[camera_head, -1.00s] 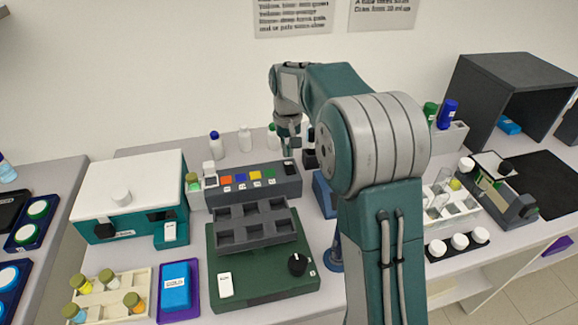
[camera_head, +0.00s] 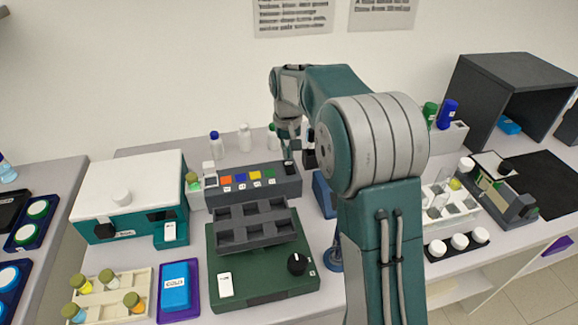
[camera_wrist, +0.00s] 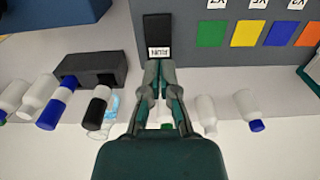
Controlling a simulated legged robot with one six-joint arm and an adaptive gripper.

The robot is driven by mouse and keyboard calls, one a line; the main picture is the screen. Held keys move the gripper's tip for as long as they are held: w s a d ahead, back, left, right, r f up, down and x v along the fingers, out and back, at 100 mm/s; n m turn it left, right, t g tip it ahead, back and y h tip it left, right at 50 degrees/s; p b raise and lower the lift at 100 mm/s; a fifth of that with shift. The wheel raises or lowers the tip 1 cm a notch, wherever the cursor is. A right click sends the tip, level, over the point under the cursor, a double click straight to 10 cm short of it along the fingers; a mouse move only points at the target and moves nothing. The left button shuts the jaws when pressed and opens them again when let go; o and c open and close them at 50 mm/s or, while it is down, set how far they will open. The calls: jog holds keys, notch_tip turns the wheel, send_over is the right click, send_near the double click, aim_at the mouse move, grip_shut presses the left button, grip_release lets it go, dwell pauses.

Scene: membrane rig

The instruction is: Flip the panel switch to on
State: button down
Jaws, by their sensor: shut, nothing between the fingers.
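The panel (camera_head: 258,192) is a dark grey box with a row of coloured squares, and it also shows in the wrist view (camera_wrist: 180,60). The switch is a black rocker (camera_wrist: 157,36) with a white RUN label at its lower end in the wrist view. In the head view it lies at the panel's right end, by my gripper (camera_head: 289,157). In the wrist view my gripper (camera_wrist: 159,64) is shut and empty, its tips at the label end of the switch. I cannot tell whether they touch it. The switch's on or off position is not clear.
Several bottles (camera_head: 244,137) stand behind the panel, close to my gripper. A grey rack (camera_head: 240,235) on a green base (camera_head: 260,282) with a black knob (camera_head: 297,264) stands in front. A teal and white box (camera_head: 130,180) is at left.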

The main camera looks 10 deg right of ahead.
aim_at(288, 163)
jog(key=shift+f, duration=1.05)
dwell(0.6)
jog(key=shift+r, duration=3.55)
jog(key=shift+s+r, duration=0.3)
jog(key=s+r+t, duration=0.2)
jog(key=s+r, duration=0.1)
jog(key=s, duration=0.9)
jog(key=s+r+t, duration=0.2)
jog(key=s+r, duration=0.2)
jog(key=s, duration=0.7)
jog(key=s+f+t, duration=0.1)
jog(key=s+f, duration=0.3)
jog(key=s, duration=0.4)
jog(key=shift+s+f+t, duration=0.15)
jog(key=shift+s+t, duration=0.15)
